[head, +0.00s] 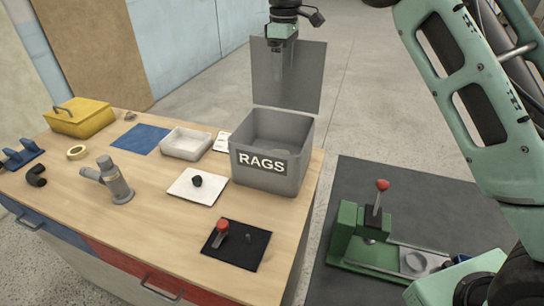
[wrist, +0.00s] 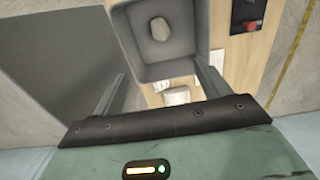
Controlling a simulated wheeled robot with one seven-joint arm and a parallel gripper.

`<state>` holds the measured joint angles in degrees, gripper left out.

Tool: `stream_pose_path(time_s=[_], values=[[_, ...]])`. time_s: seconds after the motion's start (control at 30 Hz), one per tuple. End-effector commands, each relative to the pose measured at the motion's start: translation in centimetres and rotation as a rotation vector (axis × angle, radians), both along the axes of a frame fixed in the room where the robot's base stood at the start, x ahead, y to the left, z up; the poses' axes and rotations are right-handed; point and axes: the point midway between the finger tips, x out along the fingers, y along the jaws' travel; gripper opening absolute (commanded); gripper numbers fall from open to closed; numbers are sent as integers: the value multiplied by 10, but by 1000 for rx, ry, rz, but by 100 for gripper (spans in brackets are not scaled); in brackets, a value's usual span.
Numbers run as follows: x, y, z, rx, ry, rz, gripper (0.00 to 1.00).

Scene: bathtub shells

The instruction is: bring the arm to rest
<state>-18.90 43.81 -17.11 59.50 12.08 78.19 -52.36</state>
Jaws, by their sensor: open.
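My gripper (head: 281,66) hangs at the top of the head view, in front of the raised grey lid of the rags bin. It is open and empty, and its two fingers stand apart in the wrist view (wrist: 160,70). The grey bin marked RAGS (head: 298,183) stands at the right end of the workbench, with its lid (head: 312,78) standing upright behind it. In the wrist view a pale lump (wrist: 159,29) lies on the floor of the bin. The head view does not show the bottom of the bin.
The wooden bench (head: 145,210) holds a yellow box (head: 78,120), a grey tray (head: 186,144), a white sheet with a dark lump (head: 197,181), a metal fitting (head: 117,184) and a red-knobbed device (head: 222,229). A green press (head: 360,232) stands right. Floor behind the bench is clear.

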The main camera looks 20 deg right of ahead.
Motion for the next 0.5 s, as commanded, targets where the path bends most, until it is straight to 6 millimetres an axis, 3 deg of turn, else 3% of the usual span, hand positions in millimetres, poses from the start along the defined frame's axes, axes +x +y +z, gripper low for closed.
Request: stream_pose_path(time_s=[0.37,0.5], values=[[-1,0,0,1,0,-1,76],[-18,11,-4,31,7,-33,76]])
